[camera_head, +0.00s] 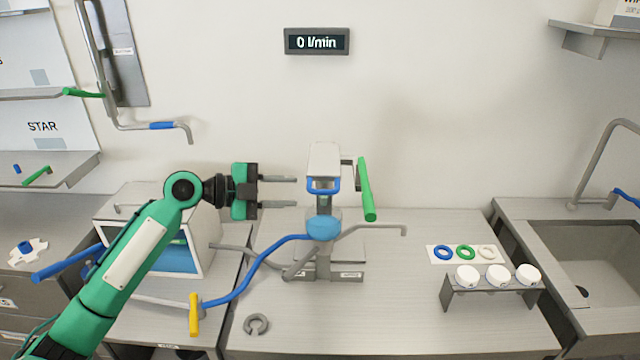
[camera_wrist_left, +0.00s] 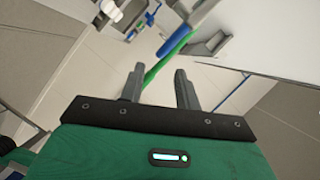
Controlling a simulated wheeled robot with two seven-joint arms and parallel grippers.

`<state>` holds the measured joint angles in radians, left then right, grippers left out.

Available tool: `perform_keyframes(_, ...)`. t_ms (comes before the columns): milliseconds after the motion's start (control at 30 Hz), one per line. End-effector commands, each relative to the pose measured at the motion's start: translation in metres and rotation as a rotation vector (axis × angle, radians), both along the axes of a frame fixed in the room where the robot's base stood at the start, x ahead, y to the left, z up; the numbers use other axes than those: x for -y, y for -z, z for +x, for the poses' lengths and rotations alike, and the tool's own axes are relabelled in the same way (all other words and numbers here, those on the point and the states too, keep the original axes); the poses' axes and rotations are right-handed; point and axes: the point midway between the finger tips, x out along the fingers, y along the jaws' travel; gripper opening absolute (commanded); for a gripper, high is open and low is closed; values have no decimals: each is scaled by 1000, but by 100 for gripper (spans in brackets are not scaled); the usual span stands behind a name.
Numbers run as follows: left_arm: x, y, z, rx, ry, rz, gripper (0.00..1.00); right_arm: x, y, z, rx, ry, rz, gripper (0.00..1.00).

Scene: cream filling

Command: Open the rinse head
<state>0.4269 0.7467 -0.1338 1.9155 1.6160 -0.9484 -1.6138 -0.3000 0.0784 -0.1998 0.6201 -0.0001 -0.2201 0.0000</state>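My left gripper (camera_head: 293,191) is open in the head view, its two grey fingers apart, level and pointing right. It is empty in the air, left of the filling machine (camera_head: 324,160). The machine has a grey head, a blue collar and a green lever (camera_head: 367,189) on its right side. A blue hose (camera_head: 262,268) runs from it down left to a yellow handle (camera_head: 194,314). I cannot tell for sure which part is the rinse head. In the left wrist view the fingers (camera_wrist_left: 158,78) are apart, with a green bar (camera_wrist_left: 168,55) behind them. My right gripper is not in view.
A grey box (camera_head: 203,222) with a blue front stands left. Coloured rings (camera_head: 466,252) and white cups (camera_head: 499,275) sit right, before the sink (camera_head: 585,262). A wall pipe (camera_head: 130,126) has a green handle. A display (camera_head: 317,41) reads 0 l/min.

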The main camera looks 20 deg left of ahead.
Motion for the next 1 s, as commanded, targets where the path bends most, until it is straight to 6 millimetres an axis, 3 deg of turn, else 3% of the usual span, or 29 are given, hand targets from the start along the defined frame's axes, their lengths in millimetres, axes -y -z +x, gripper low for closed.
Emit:
perform_keyframes(100,22,-1,15,-1,1,-4,33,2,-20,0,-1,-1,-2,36)
perform_keyframes(400,57,12,40,-2,0,-2,33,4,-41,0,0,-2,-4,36)
perform_keyframes(833,65,18,46,-2,-1,1,33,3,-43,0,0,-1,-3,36)
perform_keyframes(1000,65,18,46,-2,-1,1,2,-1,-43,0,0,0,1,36)
